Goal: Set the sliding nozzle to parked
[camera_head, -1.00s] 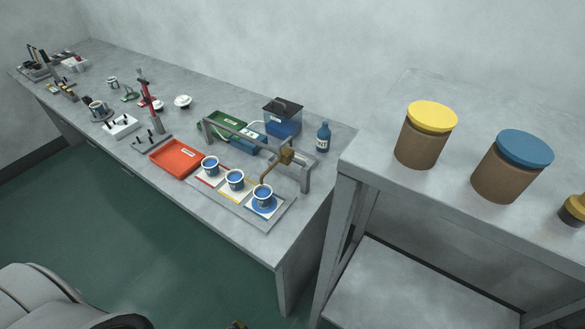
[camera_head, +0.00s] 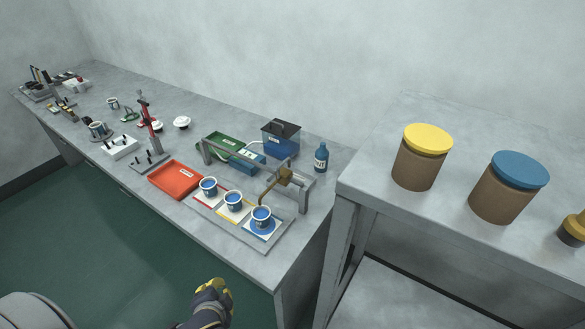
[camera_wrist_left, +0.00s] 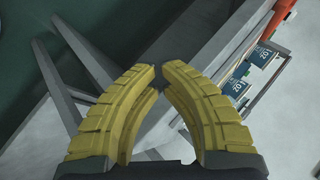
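The sliding nozzle (camera_head: 284,177) is a brass block with a bent spout, on a grey rail frame (camera_head: 304,196) at the bench's right end. Its spout reaches down towards the rightmost of three blue-filled cups (camera_head: 261,216). My left gripper (camera_head: 213,287) has yellow fingers and hangs in front of the bench, well short of the nozzle and touching nothing. In the left wrist view its curved fingers (camera_wrist_left: 159,75) come together at the tips with nothing between them. My right gripper is out of view.
An orange-red tray (camera_head: 175,179), a green tray (camera_head: 228,147), a blue tank (camera_head: 281,138) and a blue bottle (camera_head: 321,157) surround the frame. A higher shelf with a yellow-lidded jar (camera_head: 421,157) and a blue-lidded jar (camera_head: 507,187) stands at right. The floor before the bench is clear.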

